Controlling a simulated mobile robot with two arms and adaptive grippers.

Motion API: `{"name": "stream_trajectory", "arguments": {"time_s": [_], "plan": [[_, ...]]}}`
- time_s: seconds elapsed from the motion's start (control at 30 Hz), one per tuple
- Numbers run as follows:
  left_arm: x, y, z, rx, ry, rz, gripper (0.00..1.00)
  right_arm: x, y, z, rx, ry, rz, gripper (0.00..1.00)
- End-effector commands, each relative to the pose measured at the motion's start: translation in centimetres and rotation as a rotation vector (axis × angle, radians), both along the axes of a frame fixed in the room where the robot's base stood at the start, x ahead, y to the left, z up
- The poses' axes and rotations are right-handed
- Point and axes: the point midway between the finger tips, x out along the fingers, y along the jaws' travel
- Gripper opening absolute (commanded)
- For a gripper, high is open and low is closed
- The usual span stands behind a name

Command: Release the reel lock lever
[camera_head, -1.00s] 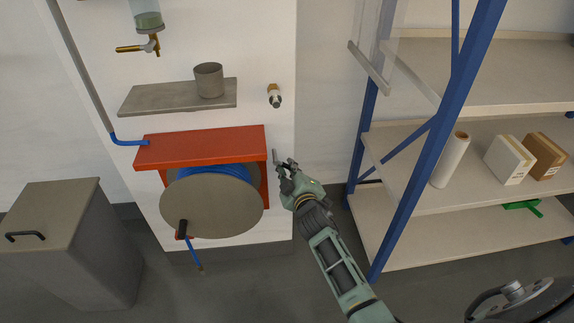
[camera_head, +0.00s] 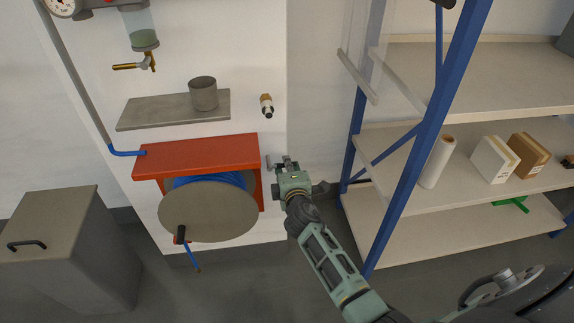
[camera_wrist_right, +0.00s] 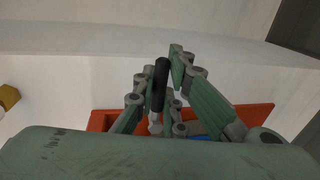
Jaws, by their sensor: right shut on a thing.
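The red hose reel housing (camera_head: 200,151) is fixed to the white panel, with a round grey reel disc (camera_head: 208,212) under it. The reel lock lever (camera_wrist_right: 161,84) shows in the right wrist view as a black grip on a pale metal stem. In the head view a small grey end near the housing's right side (camera_head: 268,163) seems to be the lever. My right gripper (camera_head: 280,163) is at the housing's right side. In the right wrist view its fingers (camera_wrist_right: 158,78) are shut on the lever, one on each side. My left gripper is not in view.
A grey shelf with a metal cup (camera_head: 203,93) is above the housing. A brass-and-white fitting (camera_head: 266,106) sits on the panel above my gripper. A blue-framed rack (camera_head: 424,130) stands close on the right. A grey bin (camera_head: 60,235) stands at the left.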

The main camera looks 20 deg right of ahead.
Motion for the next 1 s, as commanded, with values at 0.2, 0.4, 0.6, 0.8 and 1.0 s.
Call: {"name": "stream_trajectory", "arguments": {"time_s": [0.2,0.4,0.6,0.8,1.0], "plan": [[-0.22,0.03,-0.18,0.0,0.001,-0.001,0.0,0.03,0.04,0.15,-0.021,0.005,0.001,0.0],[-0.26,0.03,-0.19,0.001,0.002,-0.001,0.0,0.03,0.03,0.16,-0.024,0.005,0.002,0.0],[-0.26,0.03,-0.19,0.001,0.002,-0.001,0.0,0.04,0.03,0.18,-0.023,0.004,0.002,0.19],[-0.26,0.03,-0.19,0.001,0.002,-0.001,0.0,0.03,0.02,0.14,-0.02,0.005,0.001,0.3],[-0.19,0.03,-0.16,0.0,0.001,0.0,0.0,0.0,0.02,0.1,-0.018,0.005,0.001,0.3]]}}
